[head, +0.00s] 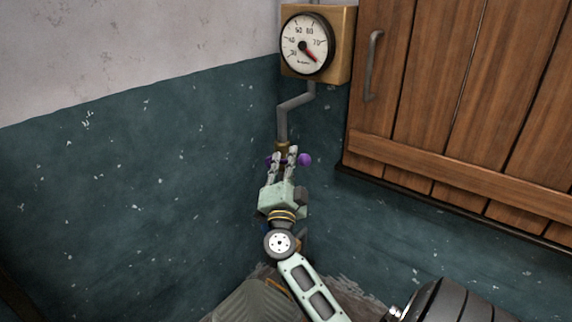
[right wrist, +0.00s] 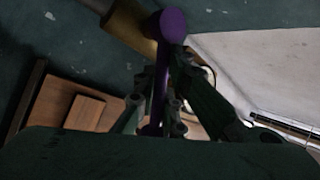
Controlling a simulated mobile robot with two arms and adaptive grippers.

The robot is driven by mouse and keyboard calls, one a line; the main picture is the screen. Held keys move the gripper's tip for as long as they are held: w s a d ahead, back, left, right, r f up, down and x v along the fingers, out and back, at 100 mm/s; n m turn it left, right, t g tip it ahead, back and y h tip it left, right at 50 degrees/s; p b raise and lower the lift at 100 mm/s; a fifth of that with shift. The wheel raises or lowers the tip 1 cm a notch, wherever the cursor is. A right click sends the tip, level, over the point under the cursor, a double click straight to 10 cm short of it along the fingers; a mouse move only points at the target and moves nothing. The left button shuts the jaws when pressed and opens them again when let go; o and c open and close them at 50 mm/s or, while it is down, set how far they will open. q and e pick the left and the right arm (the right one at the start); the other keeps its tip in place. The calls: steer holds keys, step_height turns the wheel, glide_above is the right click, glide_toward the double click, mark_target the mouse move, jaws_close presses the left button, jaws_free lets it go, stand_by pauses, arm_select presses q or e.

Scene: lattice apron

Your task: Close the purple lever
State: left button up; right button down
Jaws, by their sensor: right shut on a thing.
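The purple lever (head: 304,160) is on the pipe below the gauge, in the corner of the room. In the head view its round knob shows just right of my right gripper (head: 284,160), and a bit of purple shows to the left of the fingers. In the right wrist view the purple lever (right wrist: 172,24) runs down from its knob between the fingers of my right gripper (right wrist: 165,100). The fingers are shut on it. The brass valve body (right wrist: 132,24) is right behind the knob. My left gripper is not in view.
A round gauge (head: 307,43) on a brass box is above, joined by a grey pipe (head: 283,120). A wooden shutter (head: 450,90) with a grey handle (head: 373,65) is at the right. The teal wall (head: 140,180) at the left is bare.

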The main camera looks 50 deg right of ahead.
steer(key=shift+f, duration=0.35)
steer(key=c, duration=2)
jaws_free()
steer(key=shift+s, duration=0.1)
steer(key=shift+o, duration=0.8)
steer(key=shift+d+r, duration=0.1)
steer(key=shift+r, duration=0.1)
steer(key=v, duration=1.2)
steer(key=shift+f, duration=0.1)
steer(key=shift+c, duration=0.4)
